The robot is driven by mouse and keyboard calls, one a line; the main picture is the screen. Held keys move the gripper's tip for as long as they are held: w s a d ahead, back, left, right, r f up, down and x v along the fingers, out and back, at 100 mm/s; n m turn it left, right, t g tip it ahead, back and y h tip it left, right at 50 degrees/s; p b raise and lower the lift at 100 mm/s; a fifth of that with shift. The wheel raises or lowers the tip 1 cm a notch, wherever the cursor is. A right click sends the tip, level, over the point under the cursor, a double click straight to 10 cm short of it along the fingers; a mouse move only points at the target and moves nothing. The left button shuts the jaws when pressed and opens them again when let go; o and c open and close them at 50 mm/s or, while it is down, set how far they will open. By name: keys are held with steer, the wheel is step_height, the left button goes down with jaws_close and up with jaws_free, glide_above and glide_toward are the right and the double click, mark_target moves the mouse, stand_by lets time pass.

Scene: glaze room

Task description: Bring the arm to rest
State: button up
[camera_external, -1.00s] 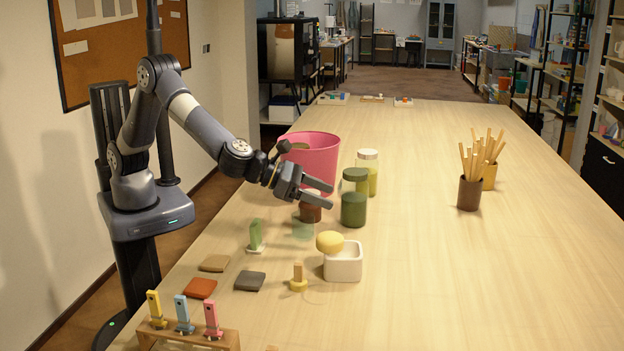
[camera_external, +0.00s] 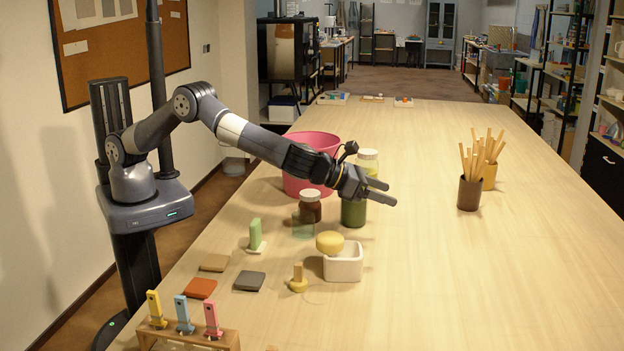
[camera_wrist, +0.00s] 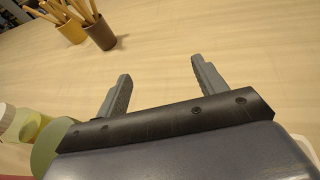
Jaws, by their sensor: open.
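My gripper (camera_external: 386,192) is open and empty, held above the table (camera_external: 430,270) in front of the green jar (camera_external: 353,213). My arm reaches out from the left, and its outer part hides part of the pink bucket (camera_external: 312,143) and the top of the green jar. In the wrist view, my gripper (camera_wrist: 160,85) shows two spread fingers with only bare tabletop between them. Jar lids, one of them green (camera_wrist: 45,150), show at the lower left of that view.
A brown cup of sticks (camera_external: 469,194) and a yellow one (camera_external: 489,177) stand to the right.

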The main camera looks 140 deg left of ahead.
steer(key=shift+a+f, duration=0.25)
steer(key=shift+f, duration=0.9)
steer(key=shift+a+f, duration=0.25)
steer(key=shift+f, duration=0.9)
